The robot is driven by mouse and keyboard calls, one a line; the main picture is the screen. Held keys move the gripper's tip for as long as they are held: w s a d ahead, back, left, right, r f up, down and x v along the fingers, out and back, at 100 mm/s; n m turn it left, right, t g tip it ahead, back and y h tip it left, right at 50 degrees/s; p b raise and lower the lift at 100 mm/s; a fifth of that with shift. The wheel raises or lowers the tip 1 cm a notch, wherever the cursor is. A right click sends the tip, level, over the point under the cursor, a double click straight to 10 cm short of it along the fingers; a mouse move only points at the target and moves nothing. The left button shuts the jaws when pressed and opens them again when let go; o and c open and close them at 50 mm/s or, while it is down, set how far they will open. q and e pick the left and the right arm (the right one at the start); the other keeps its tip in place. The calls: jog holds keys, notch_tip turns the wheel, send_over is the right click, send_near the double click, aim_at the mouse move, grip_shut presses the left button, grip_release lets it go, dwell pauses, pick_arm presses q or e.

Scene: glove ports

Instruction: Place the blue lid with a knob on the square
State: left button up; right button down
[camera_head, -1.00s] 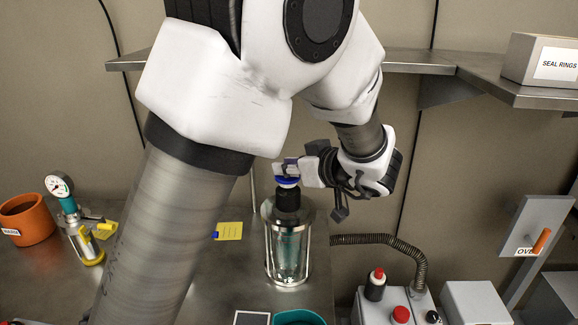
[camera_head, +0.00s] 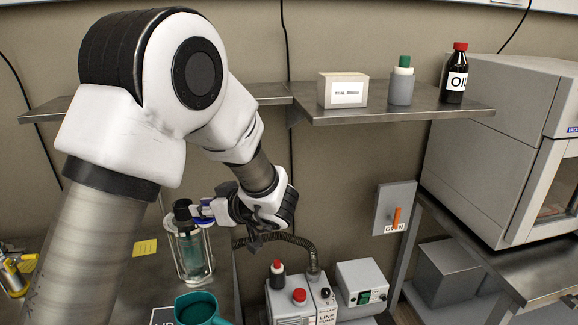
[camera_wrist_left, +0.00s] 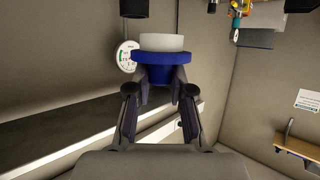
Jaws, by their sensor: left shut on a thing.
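The blue lid (camera_wrist_left: 160,72) shows in the left wrist view as a blue flanged disc with a pale round part above it. My left gripper (camera_wrist_left: 160,88) is shut on it. In the head view, a bit of the blue lid (camera_head: 203,213) shows at my left gripper (camera_head: 207,211), just right of the black neck of a glass jar (camera_head: 190,255). I cannot tell whether lid and neck touch. A dark square with a white border (camera_head: 162,316) lies on the bench at the bottom edge, mostly cut off. My right gripper is not in view.
A teal cup (camera_head: 199,308) stands beside the square. A pump box with red knob (camera_head: 299,297) and a hose lie right of the jar. A yellow note (camera_head: 145,248) is left of it. The shelf (camera_head: 390,114) holds a box and bottles above.

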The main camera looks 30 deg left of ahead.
pick_arm(q)
jog(key=shift+w+a+f, duration=0.1)
jog(key=shift+a+f, duration=0.1)
jog(key=shift+f, duration=0.05)
jog(key=w+d+f+m+t+h, duration=0.1)
jog(key=w+d+f+m+t, duration=0.15)
jog(key=f, duration=0.35)
jog(key=w+d+f+m+t+h, duration=0.2)
jog(key=d+f+m+t, duration=0.15)
jog(key=f, duration=0.35)
jog(key=w+d+f+m+t+h, duration=0.25)
jog(key=d+f+m+h, duration=0.2)
jog(key=d, duration=0.35)
jog(key=w+d+f+m+t+h, duration=0.2)
jog(key=d+f+m+t+h, duration=0.1)
jog(key=d+m+h, duration=0.4)
jog(key=s+d+f+y, duration=0.1)
jog(key=s+d+f, duration=0.2)
jog(key=s, duration=0.5)
jog(key=shift+s+n, duration=0.4)
jog(key=shift+n, duration=0.05)
jog(key=shift+d+t, duration=0.1)
jog(key=shift+t, duration=0.15)
